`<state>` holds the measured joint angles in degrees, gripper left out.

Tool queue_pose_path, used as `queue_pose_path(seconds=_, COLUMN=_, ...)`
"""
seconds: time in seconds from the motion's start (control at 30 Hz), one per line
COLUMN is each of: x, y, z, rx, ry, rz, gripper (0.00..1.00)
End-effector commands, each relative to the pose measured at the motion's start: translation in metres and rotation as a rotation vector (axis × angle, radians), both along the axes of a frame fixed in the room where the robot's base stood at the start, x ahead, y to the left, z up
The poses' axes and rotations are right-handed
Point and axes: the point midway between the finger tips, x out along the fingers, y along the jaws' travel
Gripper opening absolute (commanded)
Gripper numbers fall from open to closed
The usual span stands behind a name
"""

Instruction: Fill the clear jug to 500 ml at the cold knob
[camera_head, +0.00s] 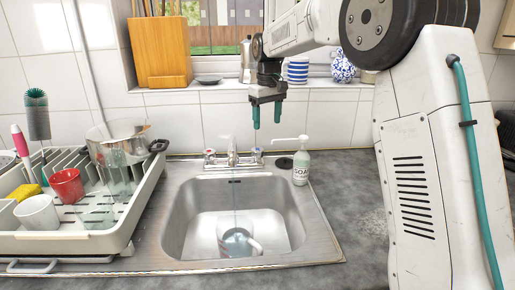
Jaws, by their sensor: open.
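The clear jug (238,241) stands in the steel sink (180,225), below the tap spout, with its pale handle to the right. A thin pale stream (235,200) appears to run from the tap (232,152) down to the jug. Its markings and water level are too small to read. The cold knob (257,154), marked blue, is on the tap's right; a knob marked red (209,155) is on its left. My gripper (266,121) is open and empty, pointing down above the cold knob and apart from it.
A soap bottle (301,168) with a long pump stands right of the tap, close to the cold knob. A dish rack (100,243) with cups, glasses and a pot fills the left counter. A windowsill (215,86) with several items is behind my gripper.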

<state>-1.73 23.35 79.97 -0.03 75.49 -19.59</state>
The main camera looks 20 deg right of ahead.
Motion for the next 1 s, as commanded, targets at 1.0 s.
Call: queue_pose_path(seconds=1.0, x=0.083, y=0.008, z=-0.141, rx=-0.001, ry=0.022, rz=0.08, gripper=0.65)
